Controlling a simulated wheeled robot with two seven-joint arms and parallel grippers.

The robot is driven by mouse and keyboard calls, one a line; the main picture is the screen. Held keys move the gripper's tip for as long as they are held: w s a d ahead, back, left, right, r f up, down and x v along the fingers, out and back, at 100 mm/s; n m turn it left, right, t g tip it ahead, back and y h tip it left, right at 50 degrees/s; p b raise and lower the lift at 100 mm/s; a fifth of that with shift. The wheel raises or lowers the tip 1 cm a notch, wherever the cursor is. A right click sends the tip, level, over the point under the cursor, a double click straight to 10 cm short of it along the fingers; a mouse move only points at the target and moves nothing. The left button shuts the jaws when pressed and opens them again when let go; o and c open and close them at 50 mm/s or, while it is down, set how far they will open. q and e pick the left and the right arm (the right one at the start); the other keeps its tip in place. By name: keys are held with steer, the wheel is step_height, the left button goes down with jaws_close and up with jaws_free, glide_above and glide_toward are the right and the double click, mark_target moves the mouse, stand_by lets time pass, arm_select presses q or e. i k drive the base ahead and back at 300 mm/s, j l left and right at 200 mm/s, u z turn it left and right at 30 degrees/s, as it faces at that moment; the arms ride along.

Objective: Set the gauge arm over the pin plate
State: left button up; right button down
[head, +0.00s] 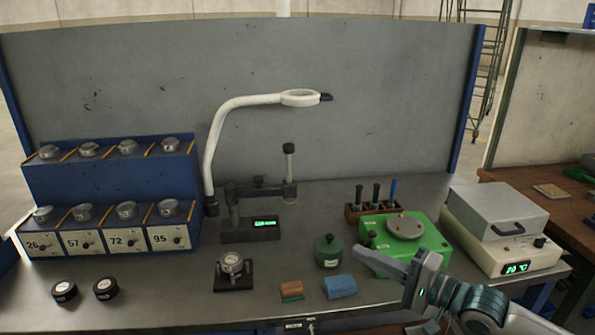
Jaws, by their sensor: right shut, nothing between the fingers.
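A dark stand with a green-lit display (250,228) carries a horizontal arm (265,191), which looks like the gauge arm. This arm reaches right to an upright rod with a dark knob (289,150). A round metal plate (405,226) lies on a green base (435,243) at the right; I cannot tell for sure that it is the pin plate. The horizontal arm is well left of this plate. My right gripper (360,256) is shut and empty, pointing left in front of the green base, near a dark knob (370,236). My left gripper is out of view.
A round dial piece on a black plate (235,278), an orange block (291,289), a blue cloth (340,287) and a green lidded pot (328,250) stand near my right gripper. A white lamp (212,140) arches behind. A heater box (500,210) stands right.

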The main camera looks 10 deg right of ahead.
mark_target(232, 193)
steer(key=i, duration=1.1)
